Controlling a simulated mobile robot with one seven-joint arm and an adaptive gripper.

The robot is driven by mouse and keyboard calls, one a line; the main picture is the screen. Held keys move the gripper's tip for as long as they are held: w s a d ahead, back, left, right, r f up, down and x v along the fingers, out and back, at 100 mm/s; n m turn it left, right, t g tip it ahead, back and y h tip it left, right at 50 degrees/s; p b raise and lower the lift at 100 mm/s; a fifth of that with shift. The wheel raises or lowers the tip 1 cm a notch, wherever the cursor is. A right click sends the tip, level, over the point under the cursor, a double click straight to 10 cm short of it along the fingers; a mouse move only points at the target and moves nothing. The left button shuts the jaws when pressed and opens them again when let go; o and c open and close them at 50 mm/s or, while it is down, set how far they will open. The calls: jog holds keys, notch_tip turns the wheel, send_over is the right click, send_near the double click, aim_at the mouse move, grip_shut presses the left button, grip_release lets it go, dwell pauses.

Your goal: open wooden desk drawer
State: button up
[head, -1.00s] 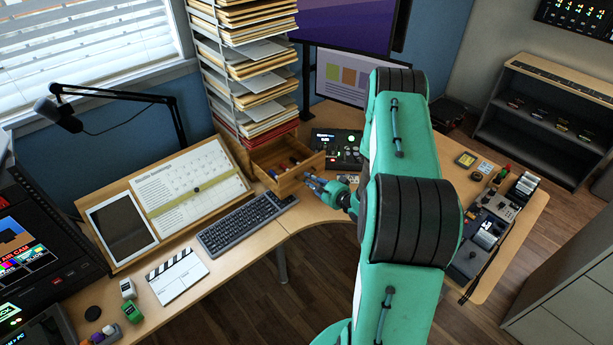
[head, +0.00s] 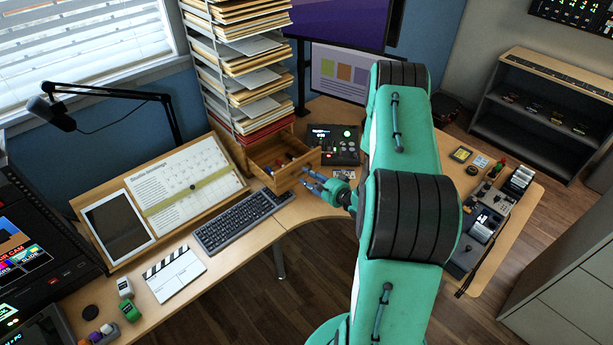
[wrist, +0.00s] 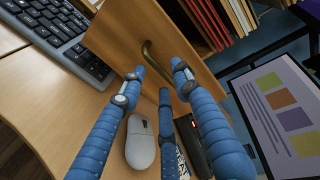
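The wooden desk drawer (head: 290,180) stands pulled out under the paper rack in the head view, with small items inside. Its plain wooden front (wrist: 118,38) fills the upper middle of the wrist view. A curved brass handle (wrist: 150,55) is fixed to that front; its far end passes behind a finger. My gripper (head: 308,178) is just in front of the drawer front. In the wrist view its blue segmented fingers (wrist: 158,72) are spread, with tips near the handle and a gap between them. No finger is clearly closed on the handle; contact cannot be told.
A keyboard (head: 243,220) lies left of the drawer. A white mouse (wrist: 141,142) lies on the desk below my fingers. A control box (head: 333,146) stands right of the drawer, under a monitor (head: 340,75). The paper rack (head: 240,80) rises above the drawer.

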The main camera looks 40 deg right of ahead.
jog(key=v, duration=1)
dwell(0.5)
jog(key=w+a+r+n+g+h, duration=0.25)
jog(key=w+r+n, duration=0.2)
jog(key=r, duration=0.65)
jog(key=w+a+r+n+g+h, duration=0.1)
jog(key=w+a+r+n+g, duration=0.3)
jog(key=r, duration=0.6)
jog(key=s+a+r+n, duration=0.3)
jog(key=s+a+r, duration=0.2)
jog(key=a+r, duration=0.6)
jog(key=s+a+r+n+g+y, duration=0.1)
jog(key=s+a+r+n, duration=0.2)
jog(key=s+a, duration=0.8)
jog(key=s+a+r+n+g+y, duration=0.2)
jog(key=s+a+r, duration=0.3)
jog(key=s+a, duration=0.6)
jog(key=shift+s+r+n, duration=0.25)
jog(key=shift+s+n, duration=0.5)
jog(key=shift+s, duration=0.4)
jog(key=shift+g+y, duration=0.25)
